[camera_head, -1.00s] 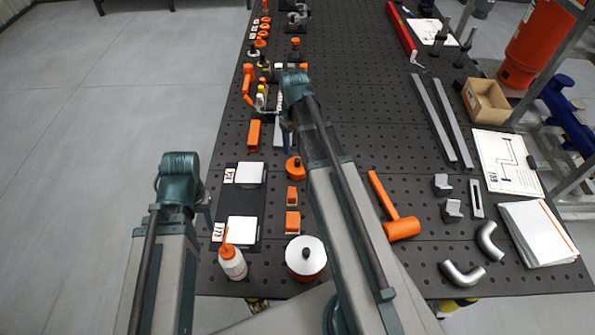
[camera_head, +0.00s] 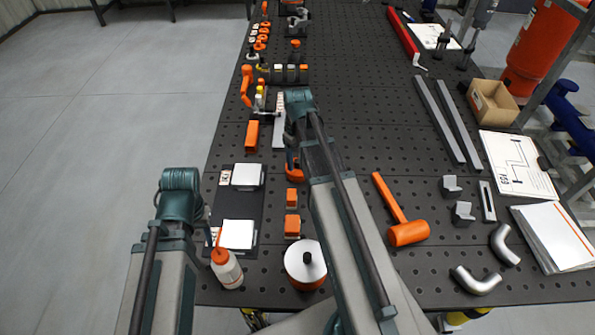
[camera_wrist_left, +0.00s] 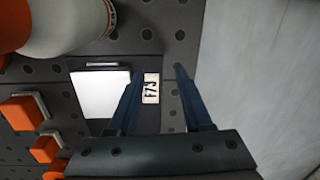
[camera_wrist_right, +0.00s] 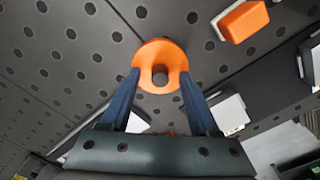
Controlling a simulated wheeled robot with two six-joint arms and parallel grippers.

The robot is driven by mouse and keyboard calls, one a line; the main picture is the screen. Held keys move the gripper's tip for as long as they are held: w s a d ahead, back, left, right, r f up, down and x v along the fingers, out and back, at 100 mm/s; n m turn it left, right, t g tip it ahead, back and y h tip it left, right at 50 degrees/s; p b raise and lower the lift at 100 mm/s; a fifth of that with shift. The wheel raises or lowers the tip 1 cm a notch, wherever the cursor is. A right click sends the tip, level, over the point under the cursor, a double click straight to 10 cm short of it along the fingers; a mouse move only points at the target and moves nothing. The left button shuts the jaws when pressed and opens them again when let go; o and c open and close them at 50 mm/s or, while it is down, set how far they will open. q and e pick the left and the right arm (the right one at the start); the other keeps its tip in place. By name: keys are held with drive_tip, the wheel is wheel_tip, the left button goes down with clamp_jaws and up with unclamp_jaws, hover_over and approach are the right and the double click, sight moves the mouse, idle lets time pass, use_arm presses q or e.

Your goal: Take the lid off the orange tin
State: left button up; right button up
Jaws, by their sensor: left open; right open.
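A round tin (camera_head: 290,267) with an orange side, white top and black knob stands at the near edge of the table in the head view. A small round orange piece with a dark centre (camera_wrist_right: 148,51) lies farther back; it is partly hidden by my right arm in the head view (camera_head: 291,168). I cannot tell whether it is also a lidded tin. My right gripper (camera_wrist_right: 160,80) is open, its fingertips on either side of that piece, apparently above it.
A white bottle with an orange cap (camera_head: 229,272) stands left of the white-topped tin. Orange blocks (camera_head: 292,224) lie between tin and round piece. An orange mallet (camera_head: 407,233), pipe elbows (camera_head: 476,280) and papers lie right. The table's middle back is clear.

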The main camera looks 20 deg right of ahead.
sight(298, 160)
clamp_jaws()
idle(0.3)
use_arm(q)
drive_tip(key=shift+r, duration=0.15)
use_arm(e)
drive_tip(key=shift+r, duration=0.1)
use_arm(q)
drive_tip(key=shift+r+p, duration=0.5)
drive_tip(key=shift+p, duration=0.2)
use_arm(e)
drive_tip(key=shift+r, duration=0.5)
wheel_tip(298, 160, up, 3)
drive_tip(key=p, duration=0.2)
drive_tip(key=shift+f+p, duration=0.1)
drive_tip(key=shift+p, duration=0.3)
use_arm(q)
wheel_tip(298, 160, up, 4)
drive_tip(key=shift+f+p, duration=0.15)
drive_tip(key=shift+p, duration=0.3)
use_arm(e)
drive_tip(key=s+a, duration=0.3)
drive_tip(key=a, duration=0.4)
drive_tip(key=s+a+r, duration=0.1)
drive_tip(key=s+a, duration=0.3)
drive_tip(key=a, duration=0.3)
